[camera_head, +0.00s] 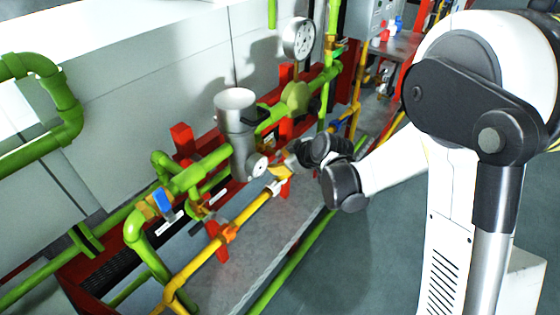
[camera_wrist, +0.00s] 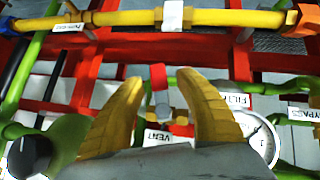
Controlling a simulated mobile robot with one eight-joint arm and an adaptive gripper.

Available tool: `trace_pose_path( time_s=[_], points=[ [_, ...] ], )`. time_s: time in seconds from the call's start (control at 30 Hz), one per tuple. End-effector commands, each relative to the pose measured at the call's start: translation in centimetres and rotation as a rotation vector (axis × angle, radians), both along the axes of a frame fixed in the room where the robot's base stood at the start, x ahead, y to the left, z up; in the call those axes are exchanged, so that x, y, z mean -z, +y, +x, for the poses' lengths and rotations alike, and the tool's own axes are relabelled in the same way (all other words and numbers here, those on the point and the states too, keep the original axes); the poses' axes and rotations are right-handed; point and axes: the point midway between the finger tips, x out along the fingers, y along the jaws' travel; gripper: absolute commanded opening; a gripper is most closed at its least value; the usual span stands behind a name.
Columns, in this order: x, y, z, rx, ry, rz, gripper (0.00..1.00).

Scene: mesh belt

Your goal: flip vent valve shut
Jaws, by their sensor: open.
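In the wrist view the vent valve has a red handle (camera_wrist: 158,77) above a small grey and brass body (camera_wrist: 162,112). A white VENT label (camera_wrist: 158,138) sits just below it. My gripper (camera_wrist: 160,80) is open, with its two yellow fingers apart on either side of the valve in this view. The red handle shows between the fingertips; I cannot tell whether either finger touches it. In the head view my gripper (camera_head: 279,172) is small, close to the yellow pipe, and the vent valve cannot be made out there.
A yellow pipe (camera_wrist: 230,18) crosses the top of the wrist view. A white dial gauge (camera_wrist: 262,142) is right of the fingers. In the head view a grey filter housing (camera_head: 237,135), green pipes (camera_head: 210,160) and a blue handle (camera_head: 163,201) crowd the rack. Open floor (camera_head: 375,255) lies in front.

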Motion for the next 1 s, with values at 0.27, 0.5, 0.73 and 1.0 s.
trace_pose_path(
  time_s=[0.27, 0.5, 0.73, 1.0],
  points=[
    [-0.01, -0.01, -0.01, 0.0, 0.0, 0.0, 0.0],
    [0.09, 0.08, -0.11, 0.002, 0.069, 0.053, 0.0],
    [0.16, 0.53, -0.68, 0.0, 0.219, 0.17, 0.0],
    [0.17, 0.6, -0.76, -0.002, 0.222, 0.172, 0.24]
  ],
)
